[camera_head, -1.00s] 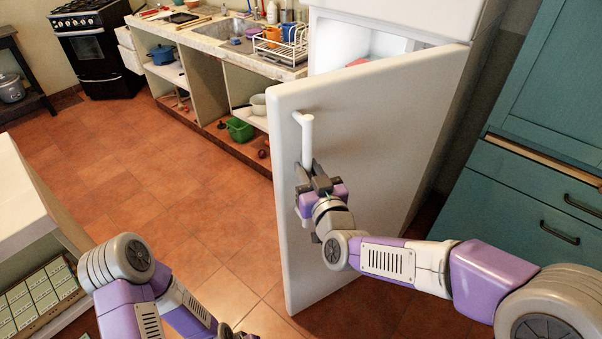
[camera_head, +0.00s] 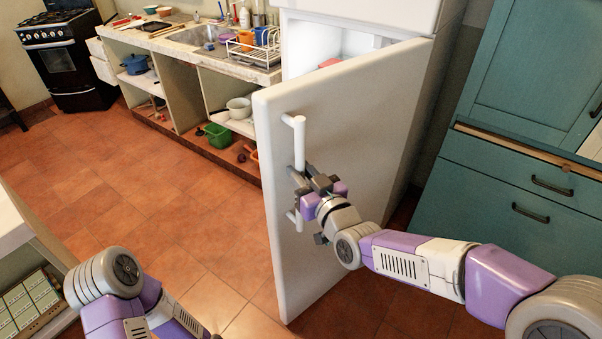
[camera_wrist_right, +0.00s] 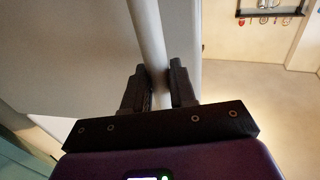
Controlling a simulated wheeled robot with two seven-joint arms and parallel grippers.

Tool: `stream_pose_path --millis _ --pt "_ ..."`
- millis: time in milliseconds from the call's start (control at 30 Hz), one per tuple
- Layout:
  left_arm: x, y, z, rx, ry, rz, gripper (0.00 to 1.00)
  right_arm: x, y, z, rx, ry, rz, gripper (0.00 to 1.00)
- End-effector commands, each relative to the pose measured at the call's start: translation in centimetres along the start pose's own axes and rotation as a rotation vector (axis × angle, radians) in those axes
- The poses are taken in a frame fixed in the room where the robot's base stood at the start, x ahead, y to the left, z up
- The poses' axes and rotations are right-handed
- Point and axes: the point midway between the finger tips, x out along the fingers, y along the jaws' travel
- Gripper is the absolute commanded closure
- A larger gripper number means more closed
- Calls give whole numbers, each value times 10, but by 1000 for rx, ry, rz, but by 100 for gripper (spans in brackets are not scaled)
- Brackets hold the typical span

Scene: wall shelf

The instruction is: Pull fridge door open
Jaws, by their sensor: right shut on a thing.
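The white fridge door (camera_head: 352,130) stands partly open, with the lit interior (camera_head: 350,45) showing above its top edge. Its white vertical handle (camera_head: 300,142) is on the door's left side. My right gripper (camera_head: 305,180) is shut on the handle, around its lower half. In the right wrist view the handle bar (camera_wrist_right: 150,40) runs between the two dark fingers (camera_wrist_right: 160,85). My left arm is at the lower left of the head view; its gripper is cut off by the bottom edge, so its fingers do not show.
A teal cabinet (camera_head: 490,200) stands to the right of the fridge. A counter with a sink (camera_head: 200,37) and open shelves runs along the back left, with a black stove (camera_head: 65,60) beyond. A pale shelf unit (camera_head: 25,245) is at lower left. The tiled floor (camera_head: 150,190) between is clear.

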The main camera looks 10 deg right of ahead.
Motion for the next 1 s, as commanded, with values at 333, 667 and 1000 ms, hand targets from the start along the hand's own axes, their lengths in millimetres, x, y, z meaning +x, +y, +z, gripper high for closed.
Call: stream_pose_path --millis 333,667,1000 --pt "0 0 0 0 0 0 100 0 3 -2 2 5 8 55" --pt "-4 2 0 0 0 0 100 -23 2 -3 1 5 7 55" --pt "-11 4 0 0 0 0 100 -70 3 -3 2 7 9 55"
